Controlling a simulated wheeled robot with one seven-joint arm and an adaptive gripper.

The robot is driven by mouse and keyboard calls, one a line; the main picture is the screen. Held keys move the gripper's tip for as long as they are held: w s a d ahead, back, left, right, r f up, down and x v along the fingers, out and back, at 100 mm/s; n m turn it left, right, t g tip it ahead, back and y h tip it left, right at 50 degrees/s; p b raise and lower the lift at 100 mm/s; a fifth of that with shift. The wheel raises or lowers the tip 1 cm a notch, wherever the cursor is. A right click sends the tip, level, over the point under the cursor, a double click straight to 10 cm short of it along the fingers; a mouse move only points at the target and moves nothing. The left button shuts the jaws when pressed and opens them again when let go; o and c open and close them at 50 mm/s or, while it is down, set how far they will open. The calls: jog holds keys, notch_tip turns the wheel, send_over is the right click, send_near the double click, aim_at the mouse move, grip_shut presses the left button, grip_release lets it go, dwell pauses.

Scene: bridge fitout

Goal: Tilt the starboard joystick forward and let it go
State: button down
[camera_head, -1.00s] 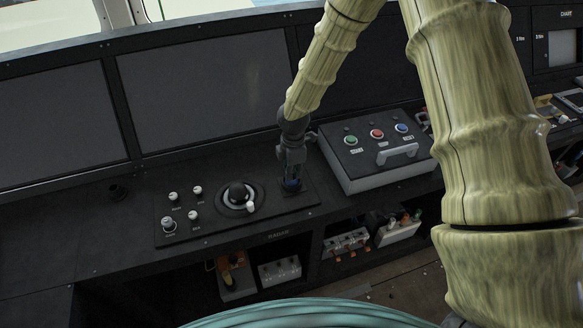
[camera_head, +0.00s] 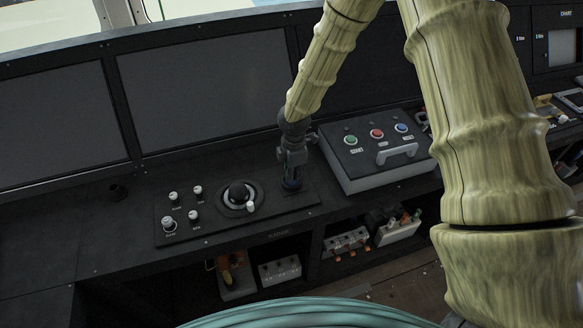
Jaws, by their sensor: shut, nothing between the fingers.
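My gripper (camera_head: 292,180) points down over the right end of the black control panel (camera_head: 185,233) on the console. It is shut. A dark, round base with a bluish part shows right at its fingertips; this looks like the joystick (camera_head: 292,186). The gripper hides most of it, so I cannot tell its tilt or whether the fingers touch it. A trackball (camera_head: 238,192) in a round ring with a white knob sits to the left on the same panel.
Several small white knobs (camera_head: 173,196) stand at the panel's left. A grey box (camera_head: 358,180) with green, red and blue buttons and a handle stands close to the gripper's right. Dark screens (camera_head: 200,90) rise behind. Shelves below hold switch boxes (camera_head: 280,270).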

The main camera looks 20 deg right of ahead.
jog(key=shift+s, duration=1.35)
jog(key=shift+r, duration=0.15)
notch_tip(320, 180, up, 7)
jog(key=p, duration=0.5)
jog(key=shift+p, duration=0.3)
dwell(0.4)
